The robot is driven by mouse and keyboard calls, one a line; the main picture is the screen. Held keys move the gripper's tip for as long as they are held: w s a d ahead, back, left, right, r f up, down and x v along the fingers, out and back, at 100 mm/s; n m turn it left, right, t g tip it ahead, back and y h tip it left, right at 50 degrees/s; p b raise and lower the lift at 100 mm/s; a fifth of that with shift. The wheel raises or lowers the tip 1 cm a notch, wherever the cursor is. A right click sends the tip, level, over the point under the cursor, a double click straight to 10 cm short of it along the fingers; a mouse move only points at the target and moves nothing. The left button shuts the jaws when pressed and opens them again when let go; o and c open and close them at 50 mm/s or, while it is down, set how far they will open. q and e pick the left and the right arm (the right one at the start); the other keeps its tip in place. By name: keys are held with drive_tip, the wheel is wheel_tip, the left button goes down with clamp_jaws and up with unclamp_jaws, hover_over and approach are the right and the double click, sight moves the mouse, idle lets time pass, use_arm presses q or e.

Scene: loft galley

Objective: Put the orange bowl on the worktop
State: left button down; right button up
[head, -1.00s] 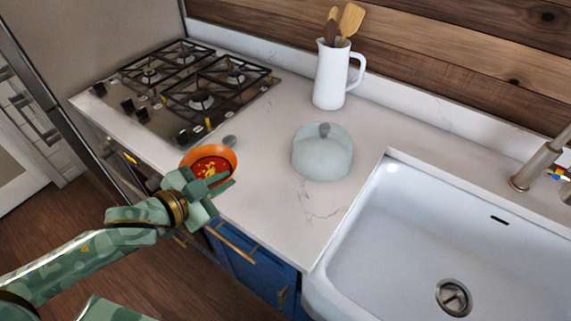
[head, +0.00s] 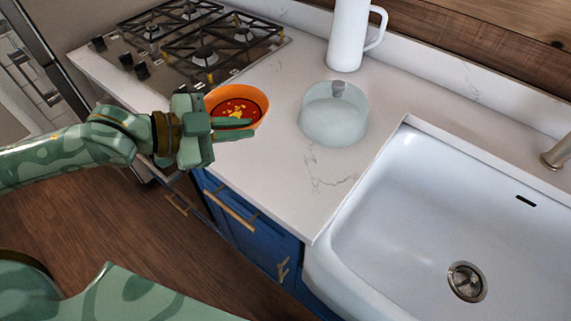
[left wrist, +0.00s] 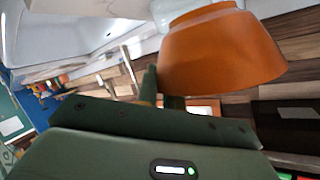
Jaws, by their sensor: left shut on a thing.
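The orange bowl (head: 258,110) shows in the head view over the worktop's front part, between the hob and a glass dome. It is upright, with red contents and yellow bits inside. My left gripper (head: 236,129) is shut on the bowl's near side, its fingers at the rim. The bowl also shows large in the left wrist view (left wrist: 222,50), beside the gripper fingers (left wrist: 160,92). The white worktop (head: 270,170) is bare around it. I cannot tell whether the bowl's base touches the worktop. My right gripper is not in view.
The pale glass dome (head: 334,118) stands right of the bowl. A white jug (head: 346,38) stands behind it. The gas hob (head: 190,45) is at the back left. A white sink (head: 400,215) fills the right. Clear worktop lies in front of the dome.

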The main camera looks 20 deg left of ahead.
use_arm(q)
drive_tip(key=w+d+f, duration=0.1)
drive_tip(key=d+f, duration=0.1)
drive_tip(key=w+d+f+b, duration=0.1)
drive_tip(key=d+f, duration=0.1)
drive_tip(key=d, duration=0.1)
drive_tip(key=w+d+f+b, duration=0.1)
drive_tip(key=d+f, duration=0.1)
drive_tip(key=shift+d+f, duration=0.15)
drive_tip(key=shift+f, duration=0.2)
wheel_tip(320, 180, down, 4)
drive_tip(key=shift+d+r+b, duration=0.1)
drive_tip(key=shift+r+b, duration=0.1)
drive_tip(key=shift+b, duration=0.95)
drive_tip(key=shift+r, duration=0.2)
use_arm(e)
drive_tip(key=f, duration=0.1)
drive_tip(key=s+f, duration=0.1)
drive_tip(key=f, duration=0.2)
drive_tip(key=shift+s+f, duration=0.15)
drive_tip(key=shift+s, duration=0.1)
use_arm(q)
drive_tip(key=c, duration=1.5)
unclamp_jaws()
drive_tip(key=shift+f, duration=0.1)
